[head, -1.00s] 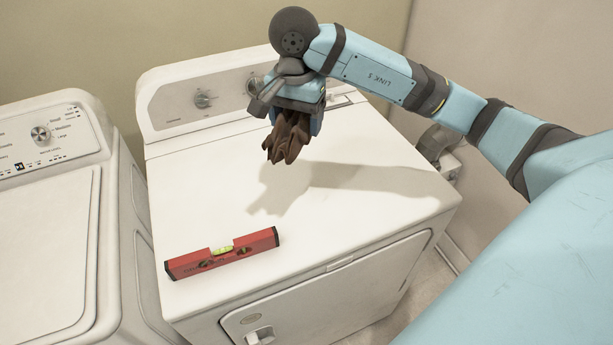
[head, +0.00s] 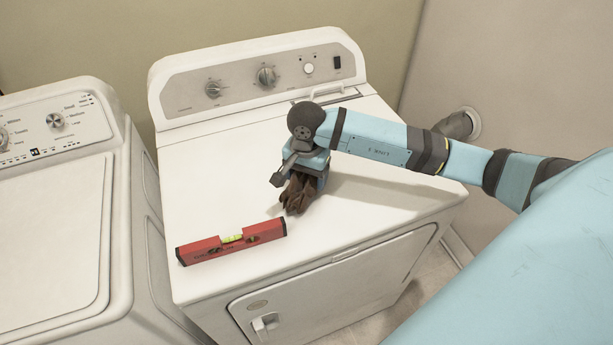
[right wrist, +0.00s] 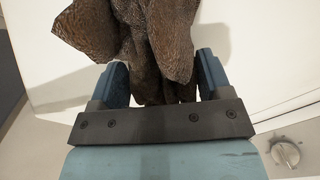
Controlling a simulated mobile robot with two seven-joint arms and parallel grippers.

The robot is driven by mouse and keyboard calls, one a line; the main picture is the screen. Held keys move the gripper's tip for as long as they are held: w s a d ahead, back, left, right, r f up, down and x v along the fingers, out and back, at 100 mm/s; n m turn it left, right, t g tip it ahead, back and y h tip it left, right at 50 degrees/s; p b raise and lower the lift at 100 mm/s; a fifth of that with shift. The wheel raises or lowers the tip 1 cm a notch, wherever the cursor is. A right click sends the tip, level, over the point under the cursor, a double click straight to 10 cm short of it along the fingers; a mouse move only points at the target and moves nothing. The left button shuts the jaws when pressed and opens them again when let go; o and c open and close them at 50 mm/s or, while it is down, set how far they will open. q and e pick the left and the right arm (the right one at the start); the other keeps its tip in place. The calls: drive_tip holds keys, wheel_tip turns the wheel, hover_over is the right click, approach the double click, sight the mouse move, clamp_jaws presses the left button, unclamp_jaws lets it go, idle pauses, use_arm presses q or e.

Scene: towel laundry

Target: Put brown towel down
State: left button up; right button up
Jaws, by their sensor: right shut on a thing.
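The brown towel (head: 298,194) is a small crumpled bundle in the head view. My right gripper (head: 304,178) is shut on it, pointing down over the middle of the dryer top (head: 215,160). The towel's lower end is at or just above the white surface; I cannot tell if it touches. In the right wrist view the towel (right wrist: 125,35) bulges out between the two blue fingers of my right gripper (right wrist: 158,85). My left gripper is not in view.
A red spirit level (head: 232,242) lies on the dryer top near its front edge, left of the towel. The dryer's control panel (head: 265,75) rises at the back. A washer (head: 55,220) stands to the left. The dryer top's left and back areas are clear.

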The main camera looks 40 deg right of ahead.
drive_tip(key=shift+f, duration=0.55)
drive_tip(key=shift+f, duration=0.15)
drive_tip(key=o, duration=1.1)
